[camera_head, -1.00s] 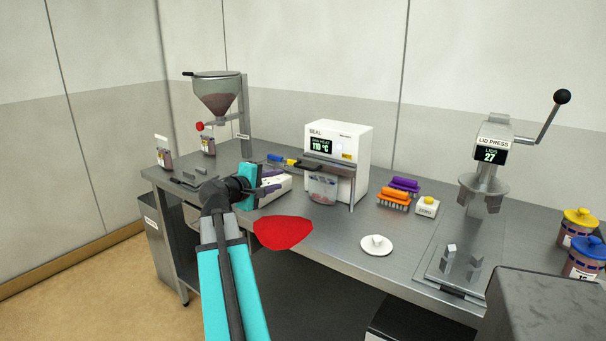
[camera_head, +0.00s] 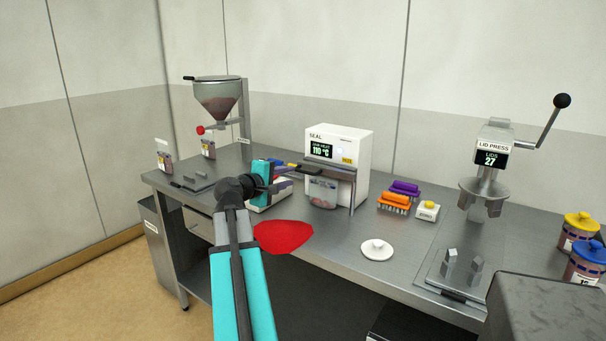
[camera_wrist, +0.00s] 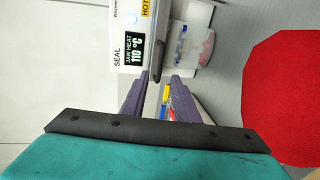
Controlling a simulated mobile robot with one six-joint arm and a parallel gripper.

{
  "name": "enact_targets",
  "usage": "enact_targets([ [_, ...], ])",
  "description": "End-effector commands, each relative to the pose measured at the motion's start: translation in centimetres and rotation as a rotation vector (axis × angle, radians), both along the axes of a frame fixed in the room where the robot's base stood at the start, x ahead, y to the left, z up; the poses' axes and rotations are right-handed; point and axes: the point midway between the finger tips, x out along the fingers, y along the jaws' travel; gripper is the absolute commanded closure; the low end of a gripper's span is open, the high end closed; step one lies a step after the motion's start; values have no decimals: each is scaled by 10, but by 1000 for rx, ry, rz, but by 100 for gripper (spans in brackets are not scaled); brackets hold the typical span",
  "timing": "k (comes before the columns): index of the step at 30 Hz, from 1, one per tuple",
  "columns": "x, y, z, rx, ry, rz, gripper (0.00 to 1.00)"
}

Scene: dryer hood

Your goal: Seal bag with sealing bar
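The white sealing machine (camera_head: 338,143) reads SEAL and 110 °C; it also shows in the wrist view (camera_wrist: 128,22). Its grey sealing bar (camera_head: 330,170) runs across the front, with a dark handle at the left end that shows in the wrist view (camera_wrist: 156,45). A clear bag (camera_head: 322,192) with reddish contents stands below the bar; it also shows in the wrist view (camera_wrist: 192,46). My gripper (camera_head: 287,176) is left of the machine near the handle. In the wrist view its purple fingers (camera_wrist: 159,80) are apart, with the handle's end between their tips; contact cannot be told.
A white box (camera_head: 268,199) and blue, yellow and red pieces (camera_wrist: 168,100) lie near my gripper. A red mat (camera_head: 283,236) lies in front. Orange (camera_head: 394,202) and purple (camera_head: 405,187) racks and a button box (camera_head: 427,211) stand right of the machine.

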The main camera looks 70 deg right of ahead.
Motion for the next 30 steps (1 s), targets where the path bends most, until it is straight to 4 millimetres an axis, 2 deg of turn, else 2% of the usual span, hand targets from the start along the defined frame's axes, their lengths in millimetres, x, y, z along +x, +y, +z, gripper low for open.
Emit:
enact_targets([
  [3, -3, -19, -3, 1, 1, -2, 72],
  [18, -18, -82, -16, 1, 0, -2, 72],
  [24, -21, -97, -20, 1, 0, -1, 72],
  [30, -23, -101, -21, 1, 0, -1, 72],
])
